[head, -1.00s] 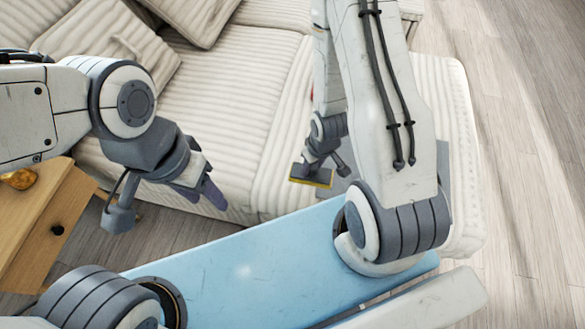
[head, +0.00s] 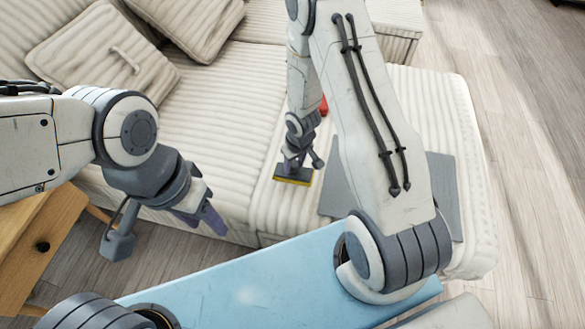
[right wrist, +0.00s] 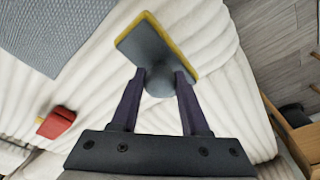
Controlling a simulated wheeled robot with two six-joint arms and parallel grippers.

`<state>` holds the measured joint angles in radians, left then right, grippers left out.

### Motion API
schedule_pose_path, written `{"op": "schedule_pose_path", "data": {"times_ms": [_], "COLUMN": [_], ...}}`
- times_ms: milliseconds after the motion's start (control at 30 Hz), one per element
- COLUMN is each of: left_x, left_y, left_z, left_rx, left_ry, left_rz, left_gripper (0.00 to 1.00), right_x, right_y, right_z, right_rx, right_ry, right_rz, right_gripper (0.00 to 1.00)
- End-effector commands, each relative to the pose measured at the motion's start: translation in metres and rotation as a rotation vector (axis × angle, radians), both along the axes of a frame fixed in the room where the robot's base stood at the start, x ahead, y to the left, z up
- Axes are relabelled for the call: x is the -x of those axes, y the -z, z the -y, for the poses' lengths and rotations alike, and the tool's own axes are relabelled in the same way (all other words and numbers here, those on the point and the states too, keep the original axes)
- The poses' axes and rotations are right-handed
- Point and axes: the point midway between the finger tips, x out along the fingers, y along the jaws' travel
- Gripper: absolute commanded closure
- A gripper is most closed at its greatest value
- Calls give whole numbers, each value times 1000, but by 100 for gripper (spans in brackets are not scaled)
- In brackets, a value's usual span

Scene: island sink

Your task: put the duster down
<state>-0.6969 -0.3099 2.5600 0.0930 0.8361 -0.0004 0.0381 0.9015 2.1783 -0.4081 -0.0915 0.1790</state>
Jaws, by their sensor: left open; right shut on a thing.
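The duster (head: 293,176) is a dark grey block with a yellow edge. It is at my right gripper (head: 296,160), over the front of the cream sofa seat. In the right wrist view, the right gripper (right wrist: 156,85) is shut on the duster's rounded grey grip, and the duster's flat head (right wrist: 160,45) with its yellow rim points away. I cannot tell whether the duster touches the cushion. My left gripper (head: 205,212) is open and empty at the left, in front of the sofa.
A grey mat (head: 335,192) lies on the cream sofa (head: 220,90), right of the duster, partly behind my right arm. A red object (right wrist: 57,122) lies on the seat. Cushions (head: 100,65) are at the back left. A wooden cabinet (head: 40,235) stands at the left.

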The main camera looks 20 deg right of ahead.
Motion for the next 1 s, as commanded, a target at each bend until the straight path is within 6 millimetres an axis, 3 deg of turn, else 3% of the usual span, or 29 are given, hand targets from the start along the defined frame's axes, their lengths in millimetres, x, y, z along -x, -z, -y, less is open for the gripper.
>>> {"op": "schedule_pose_path", "data": {"times_ms": [167,433,833,867,900,933,1000], "left_x": [0,0,0,0,0,0,0], "left_y": [-4,23,25,25,24,24,24], "left_z": [0,0,0,0,0,0,0], "left_rx": [0,0,0,0,0,0,0], "left_ry": [0,0,0,0,0,0,0], "left_rz": [0,0,0,0,0,0,0], "left_gripper": [50,50,50,50,50,50,50], "right_x": [-9,-9,-9,-9,-9,-9,-9], "right_y": [8,46,50,50,49,49,49], "right_z": [-2,-2,-2,-2,-2,-2,-2], "right_rx": [1,0,0,0,0,0,0], "right_ry": [-1,2,0,0,0,0,0], "right_rz": [-2,-1,0,0,0,0,0], "right_gripper": [99,99,99,51,36,25,25]}}
